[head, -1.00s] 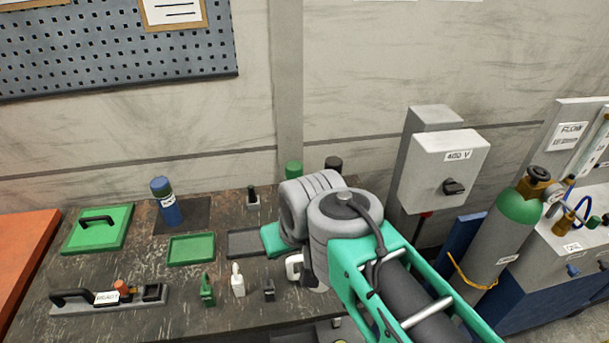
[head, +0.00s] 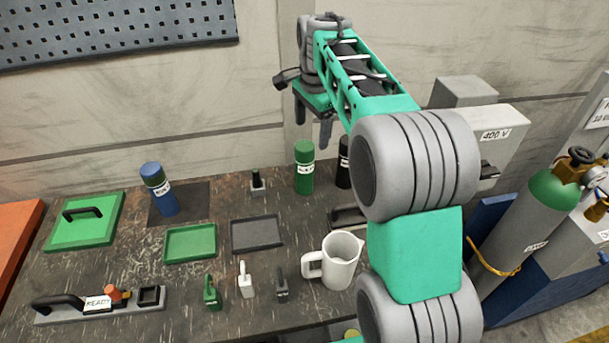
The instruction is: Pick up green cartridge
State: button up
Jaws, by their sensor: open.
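The green cartridge (head: 304,169), a green cylinder with a darker cap band and a white label, stands upright at the back of the dark workbench (head: 205,318). My gripper (head: 312,125) is open and empty, its two dark fingers pointing down. In the picture it is just above the cartridge's top, with a small gap between; their distance in depth is hard to tell. The cartridge is fully visible.
A black cylinder (head: 343,163) stands close to the right of the green one, partly hidden by my arm. A small black post (head: 257,181) is to its left. A blue cylinder (head: 160,190), green tray (head: 190,258), grey tray (head: 257,246) and white jug (head: 340,262) share the bench.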

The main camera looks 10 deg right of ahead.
aim_at(305, 146)
jog(key=w+f+m, duration=0.2)
jog(key=f, duration=0.2)
jog(key=w+f+m+g+b, duration=0.1)
jog(key=w+f+m, duration=0.1)
jog(key=w+f, duration=0.1)
jog(key=w+f+m, duration=0.2)
jog(key=w+f, duration=0.1)
jog(key=f, duration=0.1)
jog(key=shift+w+f+m+g+b, duration=0.25)
jog(key=shift+f+m+g+b, duration=0.05)
jog(key=shift+f+g+b, duration=0.1)
notch_tip(305, 146, down, 8)
jog(key=shift+w+a+f+p, duration=0.1)
jog(key=shift+w+p, duration=0.05)
jog(key=shift+p, duration=0.9)
grip_shut()
